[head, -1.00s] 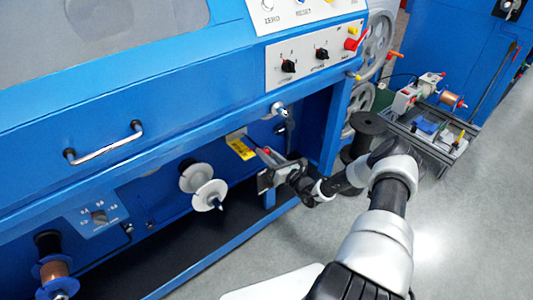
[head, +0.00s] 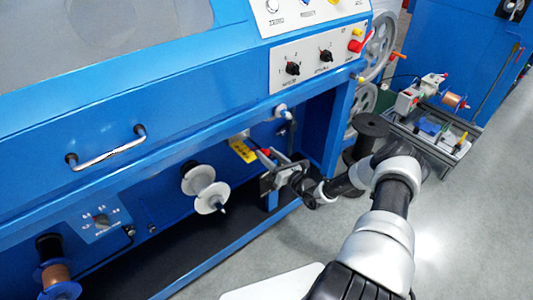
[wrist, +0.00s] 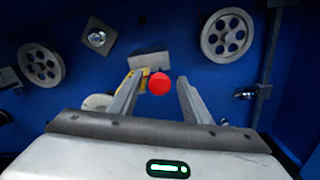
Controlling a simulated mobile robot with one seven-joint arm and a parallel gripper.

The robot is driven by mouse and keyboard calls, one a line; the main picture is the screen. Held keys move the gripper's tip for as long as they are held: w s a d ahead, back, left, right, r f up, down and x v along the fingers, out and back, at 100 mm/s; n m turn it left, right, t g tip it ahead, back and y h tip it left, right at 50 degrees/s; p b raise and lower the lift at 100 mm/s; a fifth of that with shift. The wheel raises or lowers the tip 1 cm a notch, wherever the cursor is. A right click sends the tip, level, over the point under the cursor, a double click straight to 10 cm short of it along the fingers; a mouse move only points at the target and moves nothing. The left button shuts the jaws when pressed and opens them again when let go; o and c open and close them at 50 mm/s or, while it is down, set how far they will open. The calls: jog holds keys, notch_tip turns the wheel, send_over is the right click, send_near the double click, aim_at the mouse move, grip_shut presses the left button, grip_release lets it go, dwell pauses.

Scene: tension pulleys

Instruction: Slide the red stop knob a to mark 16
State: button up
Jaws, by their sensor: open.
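The red stop knob a (wrist: 159,84) shows as a round red disc in the wrist view. It lies between the fingertips of my open gripper (wrist: 160,80), nearer the left finger. I cannot tell whether a finger touches it. In the head view my gripper (head: 262,160) reaches under the blue machine's overhang, and a small red spot of the knob (head: 265,152) shows near the fingers. A yellow scale plate (head: 242,151) is just left of the gripper; its marks are too small to read, and in the wrist view the left finger partly hides it.
Two grey pulleys, one left (wrist: 41,64) and one right (wrist: 227,35), sit on the blue panel around the gripper. A white spool (head: 205,190) sticks out left of the gripper. The overhang with its handle (head: 106,148) is above. Open grey floor lies to the right.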

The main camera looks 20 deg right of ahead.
jog(key=p+v, duration=0.2)
jog(key=v, duration=1.4)
jog(key=shift+s+p, duration=0.2)
jog(key=shift+p, duration=0.15)
jog(key=shift+r, duration=0.1)
jog(key=s+a+r+n+g+y, duration=0.1)
jog(key=s+a+r+n+g, duration=0.3)
jog(key=a+r+n+g, duration=0.75)
jog(key=s+a+r+n+g+y, duration=0.1)
jog(key=s+a+r+n+g, duration=0.35)
jog(key=a+r+n, duration=0.8)
jog(key=s+d+r+n+t+h, duration=0.1)
jog(key=s+r+n+h, duration=0.25)
jog(key=r+n, duration=0.35)
jog(key=s+d+r+n+t+h, duration=0.1)
jog(key=s+d+r+n+h, duration=0.25)
jog(key=r, duration=0.55)
jog(key=s+d+r+n+t+h, duration=0.1)
jog(key=s+d+r+t, duration=0.15)
jog(key=s, duration=0.55)
notch_tip(320, 180, up, 21)
jog(key=p, duration=2.1)
jog(key=shift+w+a+r, duration=0.15)
jog(key=shift+a, duration=0.05)
